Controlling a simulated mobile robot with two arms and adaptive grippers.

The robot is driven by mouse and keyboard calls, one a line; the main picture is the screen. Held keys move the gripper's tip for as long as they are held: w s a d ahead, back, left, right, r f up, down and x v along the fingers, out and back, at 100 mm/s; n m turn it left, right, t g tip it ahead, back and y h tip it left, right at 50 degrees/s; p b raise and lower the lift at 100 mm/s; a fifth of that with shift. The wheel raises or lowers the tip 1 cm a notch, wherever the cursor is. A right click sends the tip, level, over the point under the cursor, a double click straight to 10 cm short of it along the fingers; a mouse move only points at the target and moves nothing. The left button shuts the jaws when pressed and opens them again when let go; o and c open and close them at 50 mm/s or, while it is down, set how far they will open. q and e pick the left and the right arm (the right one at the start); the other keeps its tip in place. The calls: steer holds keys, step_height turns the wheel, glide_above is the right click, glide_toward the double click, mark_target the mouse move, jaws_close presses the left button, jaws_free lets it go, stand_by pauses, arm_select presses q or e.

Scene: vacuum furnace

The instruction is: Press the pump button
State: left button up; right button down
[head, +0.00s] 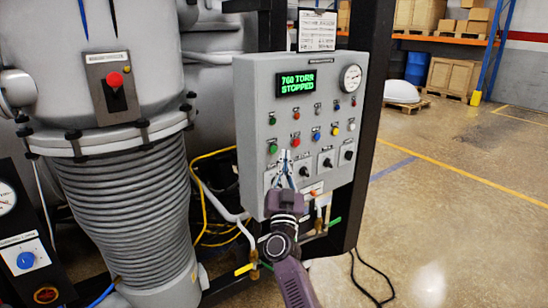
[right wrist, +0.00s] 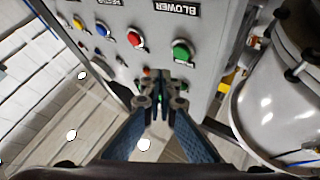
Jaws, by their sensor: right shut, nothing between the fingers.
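The grey control panel (head: 248,95) carries rows of coloured buttons. Its display (head: 296,84) reads "760 TORR STOPPED". I cannot read which button is labelled pump. My right gripper (head: 285,160) is shut and empty in front of the panel's lower left part, near a green button (head: 273,148) and a red button (head: 295,141). In the right wrist view the shut fingertips (right wrist: 161,82) are beside a green button (right wrist: 183,51) near an upside-down "BLOWER" label (right wrist: 177,8). They partly hide small red and green spots behind them. Contact cannot be told. My left gripper is not in view.
A ribbed grey vessel (head: 125,210) stands left of the panel, with a red-knobbed switch box (head: 112,85) on it. Yellow hoses (head: 203,200) run between them. A black post (head: 372,120) is behind the panel. Open floor (head: 450,220) lies to the right.

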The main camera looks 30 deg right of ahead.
steer(key=shift+w, duration=1.05)
stand_by(0.7)
steer(key=shift+w+a+b, duration=0.1)
steer(key=shift+w+b, duration=0.2)
steer(key=shift+w, duration=0.1)
steer(key=shift+w+r, duration=0.1)
steer(key=shift+w, duration=0.25)
stand_by(0.5)
stand_by(0.3)
steer(key=shift+s+p, duration=0.6)
steer(key=shift+s, duration=0.2)
